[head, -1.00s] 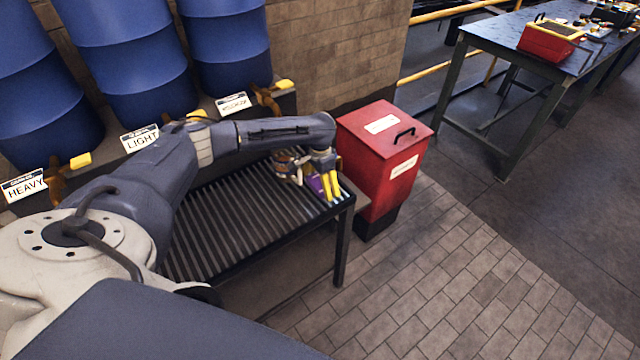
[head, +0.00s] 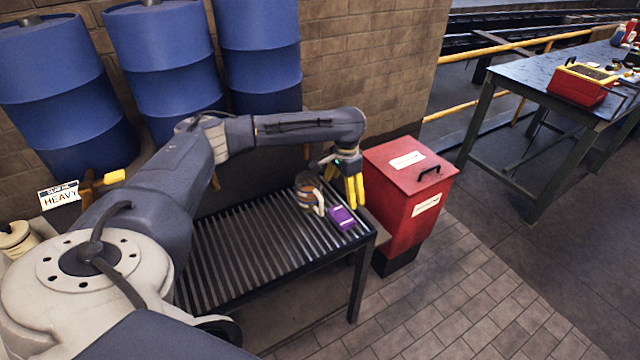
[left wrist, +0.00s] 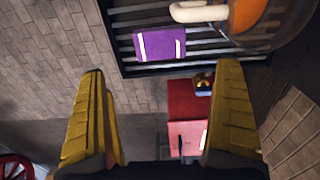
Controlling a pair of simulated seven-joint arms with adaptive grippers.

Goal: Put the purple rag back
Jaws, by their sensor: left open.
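The purple rag (head: 342,218) lies flat on the slatted black table (head: 240,262), near its right end. It also shows in the left wrist view (left wrist: 160,44), beyond the fingertips, with pale marks on it. My left gripper (head: 355,196), with yellow fingers, is just above and beside the rag, close to the table's right end. Its fingers are apart and empty, and it does not hold the rag. In the left wrist view the yellow fingers (left wrist: 165,85) stand wide apart. My right gripper is not in view.
An orange-banded jug with a pale handle (head: 308,194) stands left of the rag. A red lidded bin (head: 408,195) stands just right of the table. Blue drums (head: 262,60) line the wall behind. A workbench (head: 530,80) with a red toolbox (head: 580,85) is at the far right.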

